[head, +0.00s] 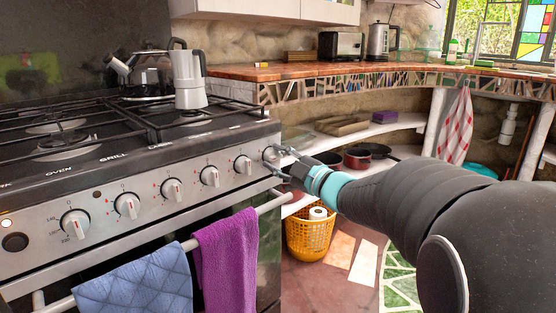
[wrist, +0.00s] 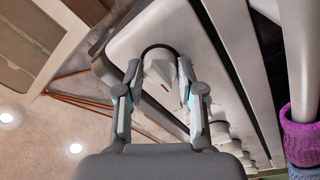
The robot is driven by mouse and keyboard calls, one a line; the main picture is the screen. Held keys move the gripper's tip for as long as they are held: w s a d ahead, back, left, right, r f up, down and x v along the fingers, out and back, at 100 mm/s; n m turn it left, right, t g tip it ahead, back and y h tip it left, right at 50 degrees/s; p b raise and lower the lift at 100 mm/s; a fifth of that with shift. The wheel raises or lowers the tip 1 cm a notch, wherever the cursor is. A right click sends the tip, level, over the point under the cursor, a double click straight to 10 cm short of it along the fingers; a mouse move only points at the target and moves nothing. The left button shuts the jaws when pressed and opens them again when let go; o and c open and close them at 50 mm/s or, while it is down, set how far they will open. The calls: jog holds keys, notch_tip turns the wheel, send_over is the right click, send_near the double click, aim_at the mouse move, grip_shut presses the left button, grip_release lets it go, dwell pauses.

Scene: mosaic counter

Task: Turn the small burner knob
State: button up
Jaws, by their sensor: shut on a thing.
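The stove's front panel (head: 150,218) carries a row of white knobs. The rightmost knob (head: 268,153), at the panel's right end, is partly hidden by my gripper (head: 276,161). In the wrist view this white knob (wrist: 159,70) sits between the two fingertips of my gripper (wrist: 158,76), with a finger on each side. My gripper is shut on it. The labels beside this knob are too small to read, so I cannot tell which burner it serves.
The other knobs, such as the neighbouring one (head: 242,165), line the panel to the left. An oven rail (head: 272,204) below holds a purple towel (head: 226,255) and a blue towel (head: 137,283). A moka pot (head: 188,80) stands on the hob. A yellow basket (head: 310,240) sits on the floor.

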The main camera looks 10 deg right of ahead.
jog(key=shift+n, duration=1.2)
jog(key=o, duration=1.1)
jog(key=shift+a, duration=0.1)
jog(key=shift+o, duration=0.2)
jog(key=shift+s, duration=0.1)
jog(key=shift+s+d, duration=0.25)
jog(key=shift+d, duration=0.15)
jog(key=v, duration=1.1)
